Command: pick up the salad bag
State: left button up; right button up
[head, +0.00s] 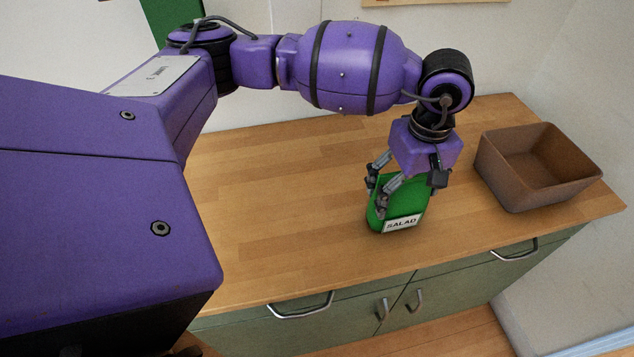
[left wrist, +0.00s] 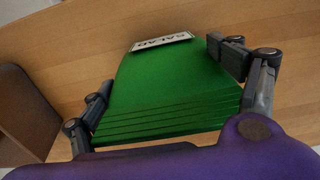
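The green salad bag (head: 408,205) stands upright on the wooden counter, with its white SALAD label facing the front. My left gripper (head: 408,190) is over it from above, with fingers on both sides of the bag. In the left wrist view the bag (left wrist: 170,90) fills the space between the fingers, its folded top nearest the camera. The fingers lie close against its sides; whether they press on it cannot be told. My right gripper is not in view.
A brown open bin (head: 535,165), apparently empty, stands on the counter to the right of the bag. The wooden counter (head: 290,210) is clear to the left. Green drawers and cupboard doors with metal handles (head: 300,306) are below its front edge. A wall is behind.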

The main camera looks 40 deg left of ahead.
pick_arm(q)
jog(key=c, duration=0.9)
jog(key=shift+d, duration=0.1)
jog(key=shift+r, duration=0.1)
